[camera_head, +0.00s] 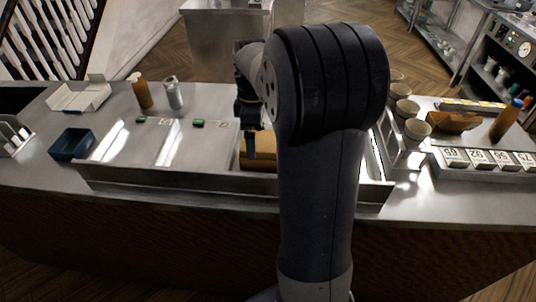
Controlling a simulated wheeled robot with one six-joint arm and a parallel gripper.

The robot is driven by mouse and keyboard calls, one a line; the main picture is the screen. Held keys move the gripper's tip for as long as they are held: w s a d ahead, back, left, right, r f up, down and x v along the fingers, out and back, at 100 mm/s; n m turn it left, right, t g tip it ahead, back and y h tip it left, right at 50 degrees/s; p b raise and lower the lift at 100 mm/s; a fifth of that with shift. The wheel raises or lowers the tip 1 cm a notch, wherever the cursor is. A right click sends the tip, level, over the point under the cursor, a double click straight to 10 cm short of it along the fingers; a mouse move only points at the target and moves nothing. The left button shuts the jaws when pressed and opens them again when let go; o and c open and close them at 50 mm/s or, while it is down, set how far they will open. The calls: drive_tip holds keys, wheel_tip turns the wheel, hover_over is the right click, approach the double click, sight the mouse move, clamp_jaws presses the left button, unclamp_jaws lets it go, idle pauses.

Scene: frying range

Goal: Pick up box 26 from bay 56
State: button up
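My gripper (249,147) points down over the steel counter, behind my own arm. A tan-brown box-like object (262,152) lies on the tray right by its fingertips. My arm hides the right side of this object, and no number on it can be read. Whether the fingers touch it, or how far apart they are, cannot be told. No bay marked 56 can be made out.
The long steel tray (170,176) has a raised front lip. Left are a blue bin (72,144), a white open carton (80,94), a brown bottle (142,91) and a grey shaker (173,93). Right are stacked bowls (417,129) and numbered tiles (476,158).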

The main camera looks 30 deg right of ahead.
sight(267, 165)
drive_tip(key=shift+w+a+f+p, duration=0.15)
drive_tip(key=shift+f+p, duration=0.2)
drive_tip(key=shift+f, duration=1.05)
drive_tip(key=shift+w+a+f+p, duration=0.1)
drive_tip(key=shift+f+p, duration=0.2)
drive_tip(key=shift+f, duration=1.1)
drive_tip(key=shift+c, duration=0.2)
drive_tip(key=c, duration=1)
